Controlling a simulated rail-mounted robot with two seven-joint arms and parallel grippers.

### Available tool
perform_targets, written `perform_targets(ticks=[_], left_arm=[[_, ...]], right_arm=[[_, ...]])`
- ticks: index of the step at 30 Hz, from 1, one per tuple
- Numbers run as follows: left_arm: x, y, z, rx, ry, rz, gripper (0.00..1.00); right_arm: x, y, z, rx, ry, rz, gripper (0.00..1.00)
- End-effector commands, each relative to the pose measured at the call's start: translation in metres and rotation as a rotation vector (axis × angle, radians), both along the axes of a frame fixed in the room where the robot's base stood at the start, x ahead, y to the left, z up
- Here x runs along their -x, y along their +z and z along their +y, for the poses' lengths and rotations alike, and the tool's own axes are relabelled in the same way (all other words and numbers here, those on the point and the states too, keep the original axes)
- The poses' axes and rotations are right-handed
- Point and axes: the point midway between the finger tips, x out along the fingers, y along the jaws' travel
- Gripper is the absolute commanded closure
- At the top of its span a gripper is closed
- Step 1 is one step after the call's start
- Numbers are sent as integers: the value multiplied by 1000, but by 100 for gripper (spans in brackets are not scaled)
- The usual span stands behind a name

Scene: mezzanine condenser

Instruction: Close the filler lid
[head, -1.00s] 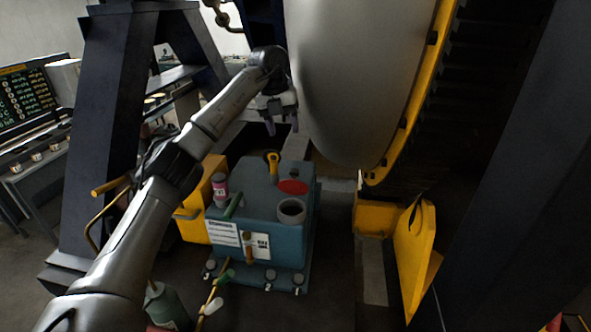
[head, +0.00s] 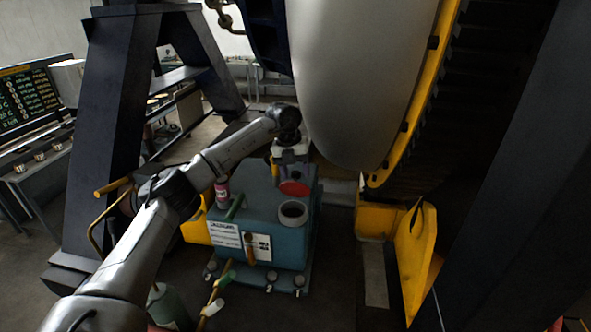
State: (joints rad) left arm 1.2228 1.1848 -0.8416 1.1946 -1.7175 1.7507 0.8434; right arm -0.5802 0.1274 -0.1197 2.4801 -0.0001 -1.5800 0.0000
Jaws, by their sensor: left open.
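The filler lid (head: 294,188) is a red disc, tilted up behind the round grey filler neck (head: 292,213) on top of the teal tank unit (head: 255,235). The neck's dark mouth is uncovered. My left gripper (head: 290,175) is open and points down just behind the lid, close to its upper edge. I cannot tell whether its fingers touch the lid. The gripper and wrist hide the yellow-topped part at the back of the tank. My right gripper is not in view.
A pink-labelled bottle (head: 222,192) and a green handle (head: 235,207) stand at the tank's left, near my left arm. A large grey drum (head: 360,80) with a yellow rim overhangs behind and right. A yellow bracket (head: 415,250) stands on the right.

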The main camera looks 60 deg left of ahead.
Motion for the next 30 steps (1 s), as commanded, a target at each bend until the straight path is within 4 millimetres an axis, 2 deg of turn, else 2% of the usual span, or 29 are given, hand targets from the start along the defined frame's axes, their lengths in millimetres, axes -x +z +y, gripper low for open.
perform_targets(ticks=[11,27,30], left_arm=[[0,-3,0,0,0,0,45],[-1,-3,-1,0,0,0,97],[-1,-3,-1,1,0,-1,100]], right_arm=[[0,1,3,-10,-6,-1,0],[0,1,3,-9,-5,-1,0],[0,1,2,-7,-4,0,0]])
